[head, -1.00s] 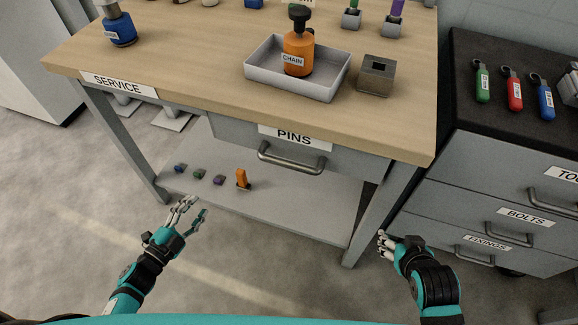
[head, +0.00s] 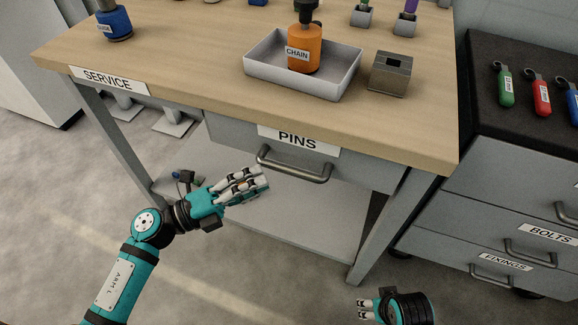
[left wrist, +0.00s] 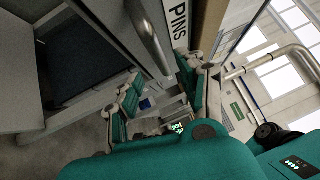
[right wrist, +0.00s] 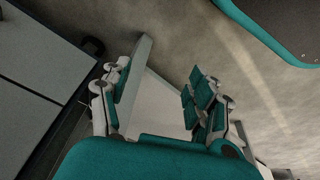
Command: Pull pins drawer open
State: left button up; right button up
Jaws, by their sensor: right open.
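The pins drawer (head: 225,132) is a grey drawer under the wooden bench top, with a white PINS label (head: 298,139) and a metal bar handle (head: 296,172). It looks shut. In the head view my left gripper (head: 262,180) is just left of and below the handle's left end. In the left wrist view the handle (left wrist: 150,38) lies just beyond the spread fingers (left wrist: 160,90); they do not hold it. My right gripper (head: 363,309) is low at the bottom right, away from the drawer. Its fingers are apart and empty in the right wrist view (right wrist: 152,95).
On the bench (head: 180,92) stand a grey tray (head: 330,87) with an orange CHAIN bottle (head: 305,50) and a metal block (head: 390,74). A bench leg (head: 378,235) and a tool cabinet (head: 510,190) stand at the right.

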aim_at(289, 167)
pick_arm(q)
jog(key=x, duration=0.7)
jog(key=shift+w, duration=0.1)
jog(key=shift+w+d, duration=0.1)
jog(key=shift+d, duration=0.1)
pick_arm(e)
jog(key=shift+s+f, duration=0.1)
jog(key=shift+f, duration=0.75)
pick_arm(q)
jog(key=c, duration=0.8)
grip_shut()
pick_arm(e)
jog(key=shift+r, duration=0.15)
